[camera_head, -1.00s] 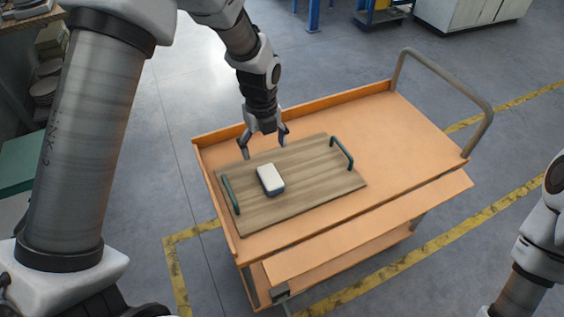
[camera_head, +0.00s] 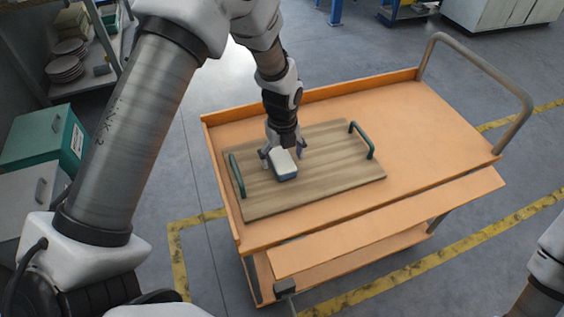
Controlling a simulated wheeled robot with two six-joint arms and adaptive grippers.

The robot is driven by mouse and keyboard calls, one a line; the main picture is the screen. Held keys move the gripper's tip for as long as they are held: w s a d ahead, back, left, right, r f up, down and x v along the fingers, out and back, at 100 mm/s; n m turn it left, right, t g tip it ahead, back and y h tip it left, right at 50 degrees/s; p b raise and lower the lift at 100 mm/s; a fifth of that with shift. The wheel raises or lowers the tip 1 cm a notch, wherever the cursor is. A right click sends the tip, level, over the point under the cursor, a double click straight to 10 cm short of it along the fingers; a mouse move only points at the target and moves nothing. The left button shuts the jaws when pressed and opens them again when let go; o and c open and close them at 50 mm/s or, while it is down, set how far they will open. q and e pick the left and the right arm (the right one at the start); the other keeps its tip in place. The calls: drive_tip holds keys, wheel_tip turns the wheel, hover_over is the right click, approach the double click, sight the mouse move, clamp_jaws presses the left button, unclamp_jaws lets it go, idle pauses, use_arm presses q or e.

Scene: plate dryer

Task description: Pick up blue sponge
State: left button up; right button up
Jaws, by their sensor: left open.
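The sponge (camera_head: 285,165) has a whitish top and a blue lower part. It lies on a wooden board with two dark green handles, on an orange cart. My left gripper (camera_head: 283,154) points down at the sponge's far end, with one finger to the left and one to the right of it. It is open. I cannot tell whether the fingers touch the sponge. My right gripper is not in view.
The wooden board (camera_head: 325,180) has raised handles at its left (camera_head: 237,175) and right (camera_head: 361,139) ends. The orange cart (camera_head: 420,120) has a low rim and a grey push bar (camera_head: 500,80). Its right part is bare. Shelves with plates (camera_head: 66,68) stand at the upper left.

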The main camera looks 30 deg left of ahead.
use_arm(q)
drive_tip(key=shift+w+f, duration=0.1)
drive_tip(key=shift+f, duration=0.85)
drive_tip(key=shift+r, duration=0.1)
drive_tip(key=shift+c, duration=0.7)
drive_tip(key=c, duration=0.9)
